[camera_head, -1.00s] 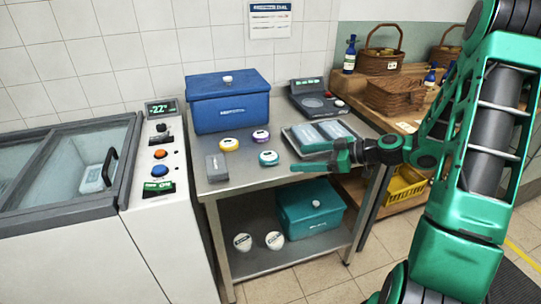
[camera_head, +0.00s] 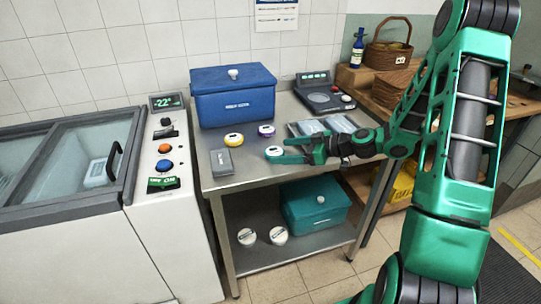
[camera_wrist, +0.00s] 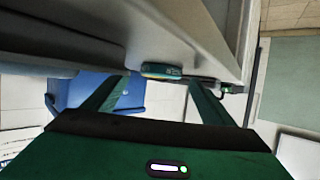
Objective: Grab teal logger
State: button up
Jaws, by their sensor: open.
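The teal logger (camera_head: 274,151), a small round puck with a pale top, lies on the steel table near its front edge. It also shows in the wrist view (camera_wrist: 161,70), edge-on, ahead of and between my fingertips. My gripper (camera_head: 284,150) is open and low over the table, coming in from the right, with its fingertips close around the logger. The fingers partly hide it in the head view. I cannot tell whether either finger touches it.
The steel table (camera_head: 232,182) also holds a yellow logger (camera_head: 233,140), a purple logger (camera_head: 267,130), a grey block (camera_head: 222,162), a blue box (camera_head: 235,97), a scale (camera_head: 322,97) and a tray of pale packs behind my gripper. A teal box (camera_head: 314,203) sits on the lower shelf.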

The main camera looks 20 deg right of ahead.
aim_at(274, 154)
jog(key=shift+x, duration=1.3)
jog(key=shift+c, duration=0.7)
jog(key=c, duration=1)
jog(key=shift+r, duration=0.1)
jog(key=shift+c, duration=0.2)
